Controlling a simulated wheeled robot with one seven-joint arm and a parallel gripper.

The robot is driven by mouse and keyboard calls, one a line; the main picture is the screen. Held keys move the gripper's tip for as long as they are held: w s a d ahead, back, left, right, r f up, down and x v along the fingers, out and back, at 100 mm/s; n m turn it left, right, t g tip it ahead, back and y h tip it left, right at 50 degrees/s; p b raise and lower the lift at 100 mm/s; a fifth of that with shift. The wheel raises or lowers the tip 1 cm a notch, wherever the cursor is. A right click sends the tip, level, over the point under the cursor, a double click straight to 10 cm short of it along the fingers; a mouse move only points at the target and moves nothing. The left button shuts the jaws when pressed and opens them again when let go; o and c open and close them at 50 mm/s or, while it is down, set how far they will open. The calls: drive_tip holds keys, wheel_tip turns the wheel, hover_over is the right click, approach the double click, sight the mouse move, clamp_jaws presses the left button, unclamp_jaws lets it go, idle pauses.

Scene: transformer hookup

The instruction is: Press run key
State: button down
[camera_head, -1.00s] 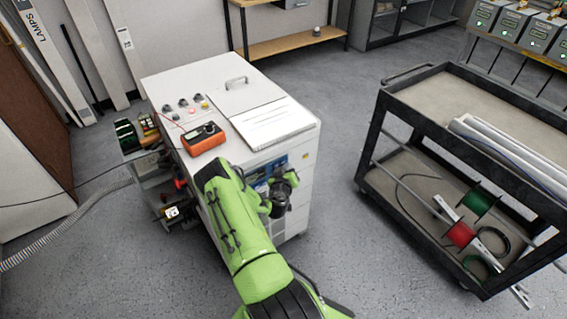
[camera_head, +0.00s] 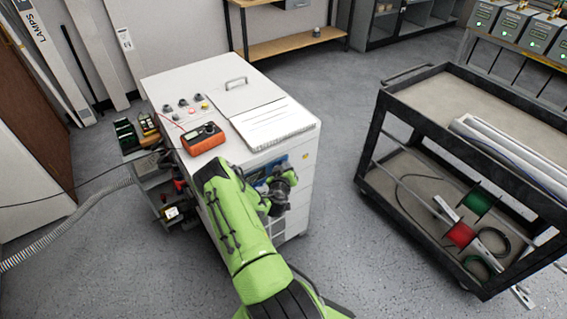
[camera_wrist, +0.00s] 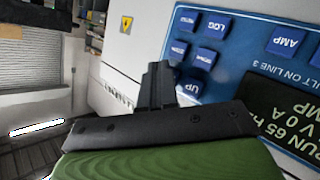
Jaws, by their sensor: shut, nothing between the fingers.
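The white cabinet (camera_head: 255,95) stands left of centre in the head view. On its front is a blue control panel (camera_wrist: 235,55), partly hidden by my arm in the head view. In the wrist view the panel carries several blue keys, among them the LOG key (camera_wrist: 213,25), the UP key (camera_wrist: 191,88) and the AMP key (camera_wrist: 288,40). A dark display (camera_wrist: 285,115) reads RUN 65 and more, cut off by the frame. I cannot make out a key marked run. My gripper (camera_wrist: 158,72) is shut and empty, its tips near the UP key; contact cannot be told.
A black cart (camera_head: 385,110) with spools stands to the right. A grey hose (camera_head: 95,212) runs along the floor at left. Floor between cabinet and cart is clear.

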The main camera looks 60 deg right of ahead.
drive_tip(key=shift+s+a+b, duration=0.35)
drive_tip(key=shift+s+b, duration=0.1)
drive_tip(key=shift+s, duration=0.2)
drive_tip(key=s+b, duration=0.1)
drive_tip(key=b, duration=0.1)
drive_tip(key=s+a+b, duration=0.1)
drive_tip(key=s+b, duration=0.1)
drive_tip(key=s+a+b, duration=0.1)
drive_tip(key=b, duration=0.1)
drive_tip(key=shift+s+a, duration=0.15)
drive_tip(key=shift+s, duration=0.1)
idle(1.2)
